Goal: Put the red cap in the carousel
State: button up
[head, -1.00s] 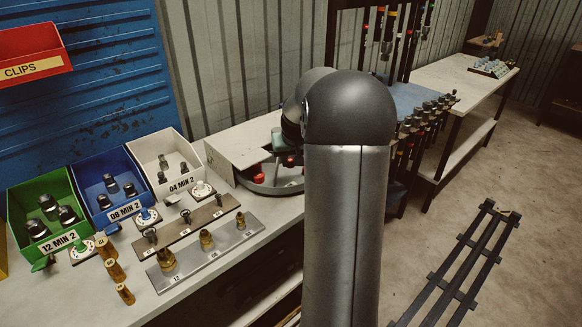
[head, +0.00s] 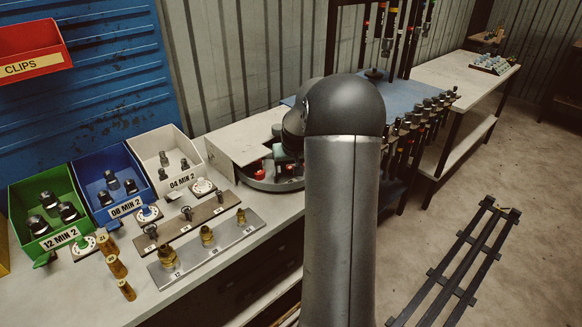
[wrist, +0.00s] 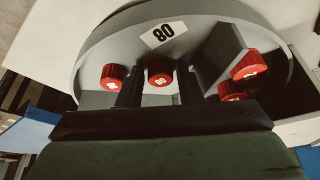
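In the wrist view a red cap (wrist: 160,77) stands between the two dark fingers of my gripper (wrist: 159,84), with a narrow gap on each side. My gripper looks open around it. Another red cap (wrist: 113,76) sits left of the fingers, and two more (wrist: 249,65) (wrist: 232,91) sit to the right. In the head view my arm hides the fingertips.
A white box-like surface (head: 238,139) adjoins the carousel. Green (head: 22,208), blue (head: 92,176) and white (head: 150,152) bins stand left on the bench, behind plates with brass fittings (head: 207,237). A rack of hanging tools (head: 412,130) stands right of my arm.

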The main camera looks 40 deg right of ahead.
jog(key=shift+s+r, duration=0.1)
jog(key=shift+r, duration=0.35)
jog(key=v, duration=1.1)
jog(key=shift+a+r+b, duration=0.15)
jog(key=shift+r+b, duration=0.1)
jog(key=shift+b, duration=0.05)
jog(key=s+a+n+g, duration=0.1)
jog(key=s+a+n, duration=0.15)
jog(key=a, duration=1.05)
jog(key=s+a+f+n+g+y, duration=0.1)
jog(key=s+a+f, duration=0.3)
jog(key=s+a, duration=0.5)
jog(key=s+a+f+n+g+y, duration=0.1)
jog(key=s+a+f+n, duration=0.1)
jog(key=s+a, duration=0.7)
jog(key=s+f, duration=0.1)
jog(key=s, duration=0.3)
jog(key=shift+a+f+g, duration=0.25)
jog(key=shift+f+g, duration=0.15)
